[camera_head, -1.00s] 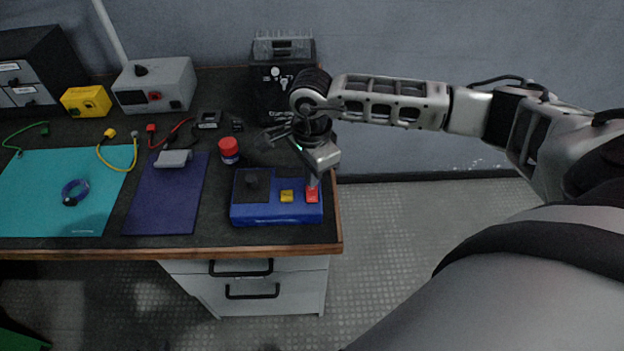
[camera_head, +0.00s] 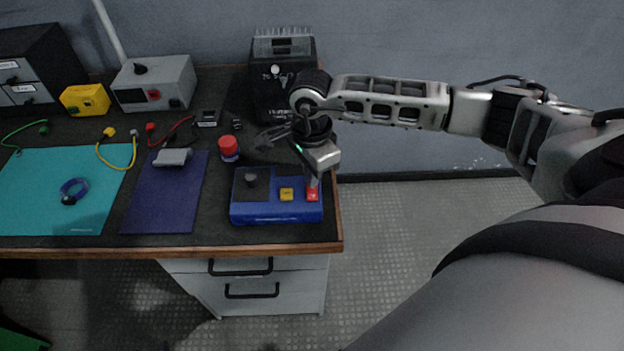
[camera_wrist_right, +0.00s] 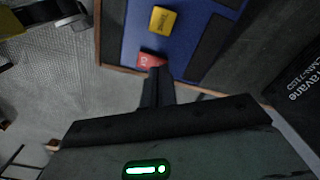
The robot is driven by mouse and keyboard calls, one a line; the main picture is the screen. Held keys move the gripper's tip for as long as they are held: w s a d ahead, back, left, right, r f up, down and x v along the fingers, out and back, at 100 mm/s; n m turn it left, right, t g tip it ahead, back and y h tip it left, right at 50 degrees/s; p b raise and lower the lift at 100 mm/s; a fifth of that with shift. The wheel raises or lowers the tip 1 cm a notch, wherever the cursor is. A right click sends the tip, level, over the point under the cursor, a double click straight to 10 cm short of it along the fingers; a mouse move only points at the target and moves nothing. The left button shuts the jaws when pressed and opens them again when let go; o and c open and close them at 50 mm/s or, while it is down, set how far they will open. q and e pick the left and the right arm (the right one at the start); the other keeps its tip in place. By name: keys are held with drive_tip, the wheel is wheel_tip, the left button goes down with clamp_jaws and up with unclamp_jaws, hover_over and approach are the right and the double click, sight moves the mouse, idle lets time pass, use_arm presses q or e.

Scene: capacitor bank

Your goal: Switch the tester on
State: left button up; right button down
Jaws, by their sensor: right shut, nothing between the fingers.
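The tester is a blue box (camera_head: 270,213) at the right front of the bench, with a dark panel and knob on its left side. It carries a yellow button (camera_head: 286,195) and a red switch (camera_head: 312,196) at its right end. My right gripper (camera_head: 313,183) is shut and empty, its fingertips pointing down at the red switch and seeming to touch it. In the right wrist view the fingertips (camera_wrist_right: 155,72) meet the edge of the red switch (camera_wrist_right: 150,60), partly hiding it; the yellow button (camera_wrist_right: 162,19) is clear. My left gripper is not in view.
A black device (camera_head: 282,90) stands behind the tester, near my right wrist. A red-capped jar (camera_head: 229,148) is left of it. A purple mat (camera_head: 165,205), a teal mat (camera_head: 40,215) and a grey box (camera_head: 180,85) lie farther left. The bench's right edge is close to the tester.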

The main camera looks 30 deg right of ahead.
drive_tip(key=shift+f+b, duration=0.7)
drive_tip(key=shift+f, duration=0.05)
idle(0.3)
drive_tip(key=shift+r+p, duration=0.4)
drive_tip(key=shift+r, duration=0.05)
drive_tip(key=shift+r+p, duration=1.85)
drive_tip(key=shift+r, duration=1.3)
